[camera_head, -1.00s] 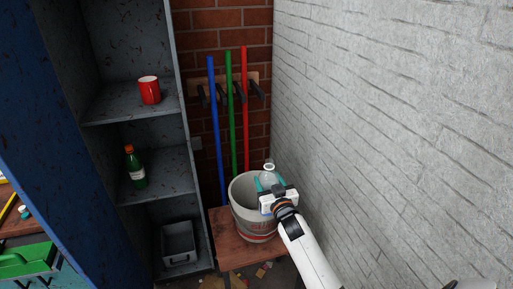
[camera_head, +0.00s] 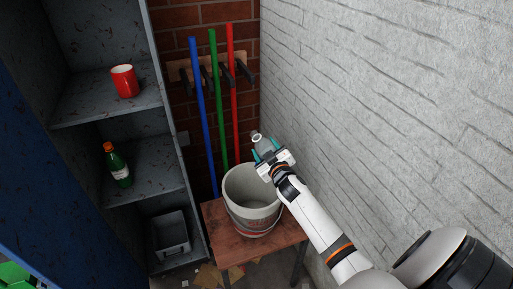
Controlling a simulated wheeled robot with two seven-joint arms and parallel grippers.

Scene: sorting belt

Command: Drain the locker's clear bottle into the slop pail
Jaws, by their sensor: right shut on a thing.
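The slop pail (camera_head: 236,207), light grey with red markings, stands on a small wooden stand, its mouth open upward. My right gripper (camera_head: 268,157) is shut on the clear bottle (camera_head: 263,142) and holds it above the pail's far right rim, near the white wall. The bottle's top points up and slightly left; its lower part is hidden by the gripper. The locker (camera_head: 157,100) stands open at the left. My left gripper is not in view.
A red mug (camera_head: 124,81), a green bottle (camera_head: 118,165) and a grey bin (camera_head: 171,235) are on the locker's shelves. Blue, green and red poles (camera_head: 216,100) hang behind the pail. The wooden stand (camera_head: 219,236) has little bare top. The white brick wall (camera_head: 380,100) closes off the right.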

